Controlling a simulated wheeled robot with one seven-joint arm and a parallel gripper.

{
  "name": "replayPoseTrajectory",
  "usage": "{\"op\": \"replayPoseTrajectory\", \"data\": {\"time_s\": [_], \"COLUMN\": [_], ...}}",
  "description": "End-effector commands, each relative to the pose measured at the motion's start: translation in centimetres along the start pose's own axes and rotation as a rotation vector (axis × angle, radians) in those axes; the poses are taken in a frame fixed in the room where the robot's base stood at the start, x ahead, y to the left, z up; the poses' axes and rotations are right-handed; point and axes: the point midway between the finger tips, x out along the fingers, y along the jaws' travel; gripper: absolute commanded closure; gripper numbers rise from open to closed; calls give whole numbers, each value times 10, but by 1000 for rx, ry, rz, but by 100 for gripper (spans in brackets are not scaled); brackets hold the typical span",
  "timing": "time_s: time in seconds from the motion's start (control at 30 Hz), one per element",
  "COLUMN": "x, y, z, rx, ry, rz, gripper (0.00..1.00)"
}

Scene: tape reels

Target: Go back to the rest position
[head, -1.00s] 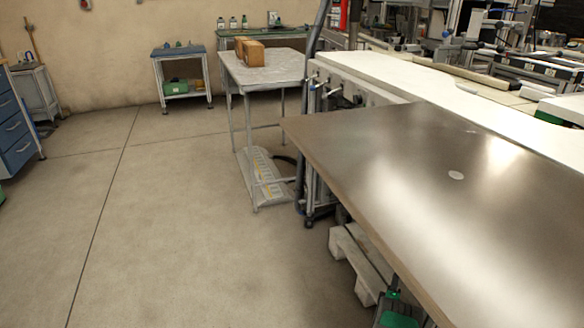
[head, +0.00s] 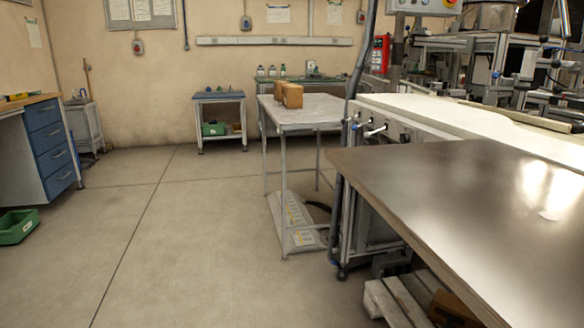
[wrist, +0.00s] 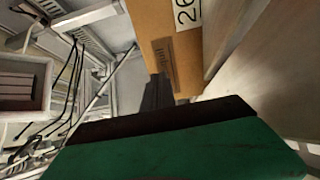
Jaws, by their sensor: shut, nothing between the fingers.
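My gripper (wrist: 158,92) shows in the wrist view as dark fingers, closed together with nothing between them, beyond a wide green part with a black edge. An orange-brown surface (wrist: 178,50) with a white label reading "26" lies close beyond the fingers; I cannot tell whether they touch it. The head view does not show my gripper.
A grey table (head: 300,112) carries cardboard boxes (head: 291,96). A blue drawer cabinet (head: 50,145) and green bin (head: 17,227) stand left. Open floor (head: 190,240) lies between.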

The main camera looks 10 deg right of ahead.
Motion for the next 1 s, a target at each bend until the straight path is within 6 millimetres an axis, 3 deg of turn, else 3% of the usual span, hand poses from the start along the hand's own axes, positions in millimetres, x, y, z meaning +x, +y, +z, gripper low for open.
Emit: {"op": "replayPoseTrajectory", "data": {"time_s": [0.47, 0.73, 0.8, 1.0], "x": [-6, 16, 6, -27], "y": [-1, -1, 8, 6], "z": [-2, 18, 4, -18], "rx": [1, -1, 0, -2], "ry": [-4, 2, 8, 3], "rz": [-1, 0, -6, -5], "gripper": [100, 100, 100, 100]}}
